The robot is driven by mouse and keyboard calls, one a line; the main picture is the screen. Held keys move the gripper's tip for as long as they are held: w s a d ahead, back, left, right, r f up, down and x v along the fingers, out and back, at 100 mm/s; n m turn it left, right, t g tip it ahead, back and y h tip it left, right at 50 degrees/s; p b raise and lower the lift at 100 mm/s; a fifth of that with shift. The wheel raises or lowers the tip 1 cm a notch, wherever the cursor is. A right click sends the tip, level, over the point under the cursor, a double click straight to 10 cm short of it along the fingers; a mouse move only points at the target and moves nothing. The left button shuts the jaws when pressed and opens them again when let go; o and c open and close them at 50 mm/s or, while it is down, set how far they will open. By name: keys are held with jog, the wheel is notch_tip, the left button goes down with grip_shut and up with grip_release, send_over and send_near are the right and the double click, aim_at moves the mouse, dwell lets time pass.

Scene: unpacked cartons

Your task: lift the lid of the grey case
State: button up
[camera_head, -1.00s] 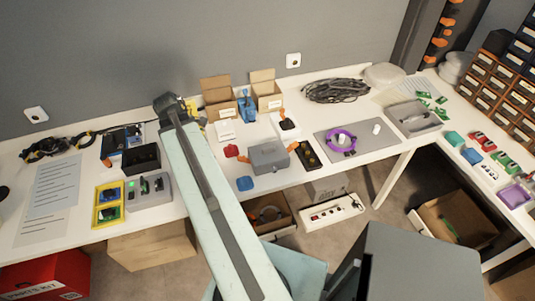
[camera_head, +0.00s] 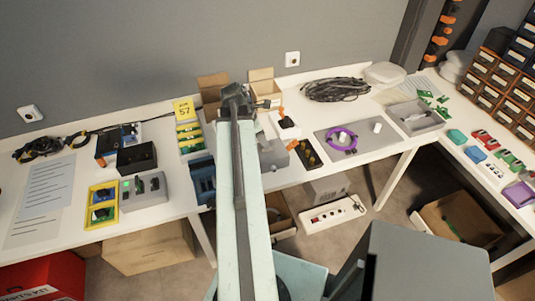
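The grey case (camera_head: 273,160) sits on the white table near its front edge. My arm hides its left part; the visible right part looks like a closed box, but its lid seam is too small to make out. The end of my arm with my gripper (camera_head: 258,103) is in the picture above and left of the case, in front of the cardboard boxes. It appears apart from the case. The fingers are small and dark, and I cannot tell whether they are open or shut.
A black tray (camera_head: 308,154) and an orange-handled item (camera_head: 293,145) are close to the case's right. A grey mat (camera_head: 371,140) with a purple ring lies further right. A blue bin (camera_head: 202,182) is left of my arm. Open cardboard boxes (camera_head: 265,86) stand behind.

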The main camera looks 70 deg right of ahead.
jog(key=b+x, duration=0.2)
jog(key=x, duration=0.1)
jog(key=b+x, duration=0.1)
jog(key=shift+w+f, duration=0.2)
jog(key=shift+f, duration=0.15)
jog(key=shift+r, duration=0.2)
grip_shut()
notch_tip(320, 180, up, 10)
jog(key=p, duration=1)
